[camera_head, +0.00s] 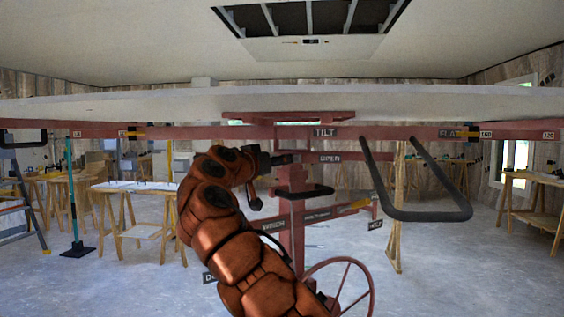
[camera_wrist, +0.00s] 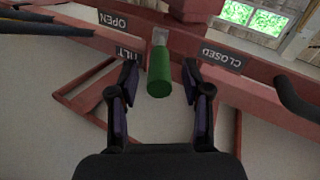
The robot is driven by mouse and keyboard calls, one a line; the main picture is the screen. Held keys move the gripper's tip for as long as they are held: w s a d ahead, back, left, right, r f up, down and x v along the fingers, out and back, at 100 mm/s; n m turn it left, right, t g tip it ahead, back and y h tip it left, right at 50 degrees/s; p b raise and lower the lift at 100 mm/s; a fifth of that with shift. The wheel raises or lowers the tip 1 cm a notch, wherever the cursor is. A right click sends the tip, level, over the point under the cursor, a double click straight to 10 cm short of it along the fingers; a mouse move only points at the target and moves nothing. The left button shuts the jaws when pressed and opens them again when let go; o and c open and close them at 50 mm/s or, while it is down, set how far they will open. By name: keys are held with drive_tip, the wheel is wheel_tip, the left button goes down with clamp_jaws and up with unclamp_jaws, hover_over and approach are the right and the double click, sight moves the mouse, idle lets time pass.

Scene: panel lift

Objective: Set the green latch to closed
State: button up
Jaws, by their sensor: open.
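The green latch (camera_wrist: 159,74) is a short green cylinder on a grey mount, fixed to the red beam in the wrist view. It stands between an OPEN label (camera_wrist: 113,20) on the left and a CLOSED label (camera_wrist: 222,58) on the right. My gripper (camera_wrist: 160,85) is open, with one finger on each side of the latch. I cannot tell whether either finger touches it. In the head view my gripper (camera_head: 268,160) is by the lift's mast, and the latch is hidden there.
A large white panel (camera_head: 300,104) lies across the red lift frame above. A black bar handle (camera_head: 420,214) hangs on the right. A red handwheel (camera_head: 342,285) is low by my arm. Wooden sawhorses (camera_head: 132,205) stand behind on the left.

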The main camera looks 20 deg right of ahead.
drive_tip(key=v, duration=0.9)
drive_tip(key=shift+s+a, duration=0.15)
drive_tip(key=s+d+f+g+y, duration=0.1)
drive_tip(key=s+d+f+g, duration=0.35)
drive_tip(key=d, duration=0.35)
drive_tip(key=s+d+f+g+y, duration=0.1)
drive_tip(key=s+d+f+g, duration=0.2)
drive_tip(key=s+d, duration=0.35)
drive_tip(key=s+d+f+n+g+y, duration=0.1)
drive_tip(key=s+d+f+n+y, duration=0.15)
drive_tip(key=s+f, duration=0.55)
drive_tip(key=s+a+f+n+g+y, duration=0.25)
drive_tip(key=s+a+f, duration=0.35)
drive_tip(key=s+f, duration=0.35)
drive_tip(key=s+a+f+n+g+y, duration=0.1)
drive_tip(key=s+a+f+y, duration=0.4)
drive_tip(key=s+f, duration=0.5)
drive_tip(key=s+a+f+n+g+y, duration=0.1)
drive_tip(key=s+a+f+n+y, duration=0.1)
drive_tip(key=s+a+f, duration=0.75)
wheel_tip(320, 180, up, 21)
drive_tip(key=d+p, duration=0.2)
drive_tip(key=p, duration=1.9)
drive_tip(key=shift+w+r, duration=0.2)
drive_tip(key=shift+w, duration=0.2)
